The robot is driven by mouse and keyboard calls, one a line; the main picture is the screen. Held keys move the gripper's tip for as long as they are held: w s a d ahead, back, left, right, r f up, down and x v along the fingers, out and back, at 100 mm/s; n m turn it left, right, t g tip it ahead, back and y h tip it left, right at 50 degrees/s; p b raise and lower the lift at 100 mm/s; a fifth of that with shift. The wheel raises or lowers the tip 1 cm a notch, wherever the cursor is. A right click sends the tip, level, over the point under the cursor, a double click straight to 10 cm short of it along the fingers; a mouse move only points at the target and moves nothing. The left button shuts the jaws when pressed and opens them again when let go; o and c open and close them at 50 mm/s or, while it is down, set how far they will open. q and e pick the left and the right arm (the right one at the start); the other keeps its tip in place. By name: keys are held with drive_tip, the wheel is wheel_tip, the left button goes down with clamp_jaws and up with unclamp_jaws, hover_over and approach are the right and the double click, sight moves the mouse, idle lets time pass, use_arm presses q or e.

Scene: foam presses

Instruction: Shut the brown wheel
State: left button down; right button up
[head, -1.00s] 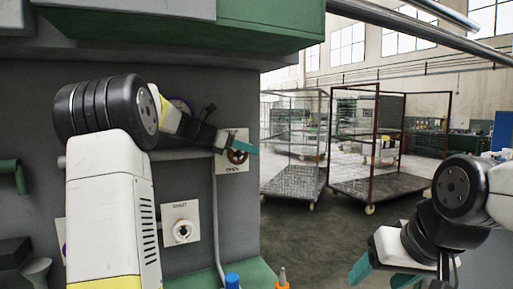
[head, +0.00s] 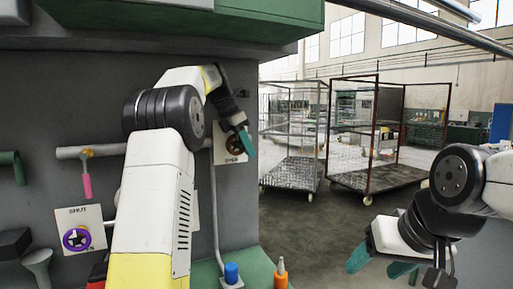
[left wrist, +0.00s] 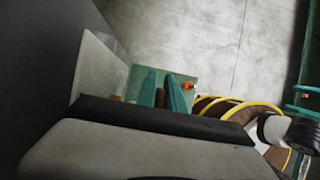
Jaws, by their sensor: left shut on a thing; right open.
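The brown wheel (head: 234,144) sits on a pale plate (head: 222,158) near the right edge of the grey panel. The label under it seems to read OPEN, upside down. My left gripper (head: 246,140) is at the wheel and shut on it, partly covering it. In the left wrist view its teal fingers (left wrist: 164,94) stand beside the plate (left wrist: 98,68), with a bit of brown between them. How far the wheel is turned I cannot tell. My right gripper (head: 380,264) is open and empty at the lower right, away from the panel.
A purple wheel (head: 76,239) sits on a plate labelled SHUT at the left. A pink-handled lever (head: 87,185) hangs from a pipe above it. Blue (head: 231,272) and orange (head: 281,275) items stand on the green ledge. Wire carts (head: 372,180) stand behind on open floor.

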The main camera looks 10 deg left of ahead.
idle(0.5)
use_arm(q)
drive_tip(key=c, duration=1.4)
unclamp_jaws()
drive_tip(key=shift+f, duration=0.1)
drive_tip(key=shift+c, duration=0.2)
